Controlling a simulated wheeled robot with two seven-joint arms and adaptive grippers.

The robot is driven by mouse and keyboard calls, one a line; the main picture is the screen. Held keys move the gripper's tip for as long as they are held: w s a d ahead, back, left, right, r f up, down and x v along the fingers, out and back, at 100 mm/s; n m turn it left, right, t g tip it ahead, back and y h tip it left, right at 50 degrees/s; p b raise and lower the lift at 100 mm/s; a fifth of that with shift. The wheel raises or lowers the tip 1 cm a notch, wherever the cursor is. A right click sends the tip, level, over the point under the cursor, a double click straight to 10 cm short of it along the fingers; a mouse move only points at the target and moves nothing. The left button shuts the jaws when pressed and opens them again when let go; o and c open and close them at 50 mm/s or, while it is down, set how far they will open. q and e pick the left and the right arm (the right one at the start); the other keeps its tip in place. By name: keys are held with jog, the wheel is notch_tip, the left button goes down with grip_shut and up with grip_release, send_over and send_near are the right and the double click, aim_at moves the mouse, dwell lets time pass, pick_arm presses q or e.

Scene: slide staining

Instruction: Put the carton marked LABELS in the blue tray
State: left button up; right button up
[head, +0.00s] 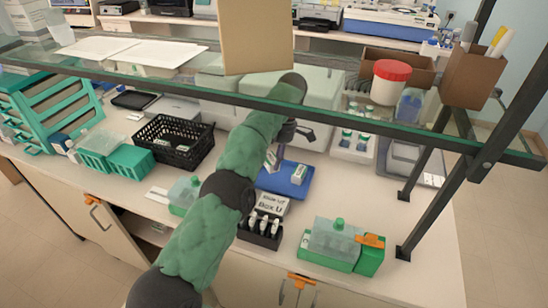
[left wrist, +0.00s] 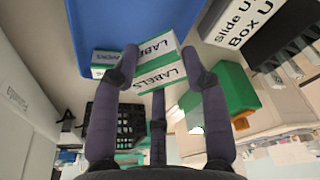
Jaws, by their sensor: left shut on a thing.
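The white and green carton marked LABELS (left wrist: 158,76) is between the fingertips of my left gripper (left wrist: 163,68), which is shut on it. The lettering shows on two of its faces. The blue tray (left wrist: 110,18) is beyond it in the left wrist view; whether the carton touches the tray is unclear. Another white and green carton (left wrist: 104,72), its lettering partly covered, is at the tray's edge. In the head view my left gripper (head: 292,142) is over the back of the blue tray (head: 284,188), where two small cartons show. My right gripper is not in view.
A glass shelf (head: 340,122) with dark posts crosses above the bench. A black basket (head: 172,157) is left of the tray. A dark slide box (head: 258,238) with a "Box U" card stands in front. A green staining container (head: 340,245) is at the front right.

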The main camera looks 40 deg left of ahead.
pick_arm(q)
jog(key=shift+f+b, duration=1.95)
jog(key=shift+f, duration=0.7)
jog(key=shift+f, duration=0.45)
jog(key=o, duration=1.2)
